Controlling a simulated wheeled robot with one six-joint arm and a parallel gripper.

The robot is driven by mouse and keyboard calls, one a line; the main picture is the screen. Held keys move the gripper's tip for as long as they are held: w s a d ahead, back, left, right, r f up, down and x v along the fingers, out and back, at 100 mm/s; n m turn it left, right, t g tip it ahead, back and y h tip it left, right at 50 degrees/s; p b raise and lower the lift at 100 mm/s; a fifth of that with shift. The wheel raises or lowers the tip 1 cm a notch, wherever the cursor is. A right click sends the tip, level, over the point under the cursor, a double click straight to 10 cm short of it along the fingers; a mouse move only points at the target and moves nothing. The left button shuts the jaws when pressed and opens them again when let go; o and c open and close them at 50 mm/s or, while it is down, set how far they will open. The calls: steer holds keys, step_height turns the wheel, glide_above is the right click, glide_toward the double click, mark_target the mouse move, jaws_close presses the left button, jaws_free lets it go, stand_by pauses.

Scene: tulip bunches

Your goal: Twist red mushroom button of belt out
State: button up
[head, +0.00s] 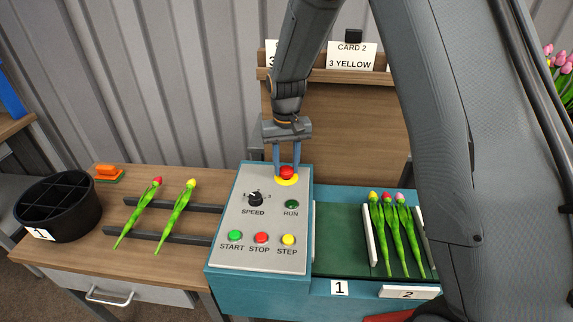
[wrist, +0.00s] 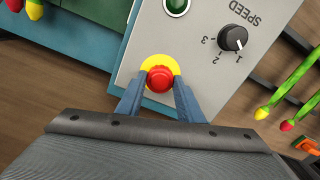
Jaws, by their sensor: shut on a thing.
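The red mushroom button (head: 287,172) stands on a yellow disc at the top of the grey control panel (head: 268,213). My gripper (head: 287,172) reaches down to it from above, one finger on each side. In the wrist view, the red button (wrist: 160,79) sits between the two blue fingertips (wrist: 159,84), which close on its sides. My gripper is shut on the button. Whether the button is pushed in or out cannot be told. The belt (head: 340,245) is a dark green strip right of the panel.
The panel also bears a SPEED knob (head: 256,199), a RUN lamp (head: 292,204) and START, STOP and STEP buttons. Several tulips (head: 397,230) lie on the belt. Two tulips (head: 140,212) lie on dark rails at left, near a black divided bin (head: 60,203).

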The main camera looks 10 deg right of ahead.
steer(key=shift+m, duration=0.3)
steer(key=shift+r, duration=0.1)
steer(key=o, duration=1.1)
steer(key=shift+r+b, duration=1)
steer(key=shift+r, duration=2.85)
